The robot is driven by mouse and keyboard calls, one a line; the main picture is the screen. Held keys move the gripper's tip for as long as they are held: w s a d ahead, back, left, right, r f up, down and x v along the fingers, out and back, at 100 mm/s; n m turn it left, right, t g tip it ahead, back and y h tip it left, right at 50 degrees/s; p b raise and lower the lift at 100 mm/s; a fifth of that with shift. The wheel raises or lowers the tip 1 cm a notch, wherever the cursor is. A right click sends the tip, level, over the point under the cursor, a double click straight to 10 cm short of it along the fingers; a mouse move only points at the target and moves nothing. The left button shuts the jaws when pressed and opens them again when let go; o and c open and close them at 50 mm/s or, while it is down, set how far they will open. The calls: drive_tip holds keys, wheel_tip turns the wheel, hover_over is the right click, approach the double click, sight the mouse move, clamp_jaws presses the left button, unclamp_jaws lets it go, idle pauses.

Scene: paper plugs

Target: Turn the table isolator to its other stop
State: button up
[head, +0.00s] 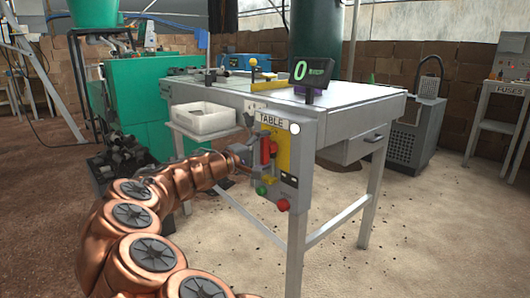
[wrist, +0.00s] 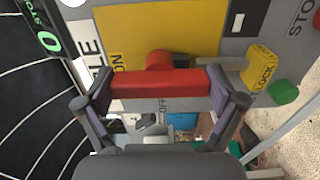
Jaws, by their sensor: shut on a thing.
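The table isolator is a red bar handle (head: 265,151) on a yellow plate (head: 283,150), on the grey box under the TABLE sign (head: 271,121). The handle stands upright in the head view. It lies across the wrist view (wrist: 160,84), with its red hub behind it. My gripper (wrist: 165,100) is shut on the handle, with a finger at each end. In the head view my gripper (head: 240,160) reaches the box from the left and its fingertips are hard to make out.
A yellow LOCK tab (wrist: 258,66) sits beside the handle's end. A green button (head: 261,190) and a red button (head: 283,204) are close below. A display (head: 314,71) reading 0 STOP stands on the table above. A white tray (head: 204,118) is to the left.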

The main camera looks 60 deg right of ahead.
drive_tip(key=o, duration=0.8)
drive_tip(key=v, duration=1.2)
drive_tip(key=shift+s, duration=0.1)
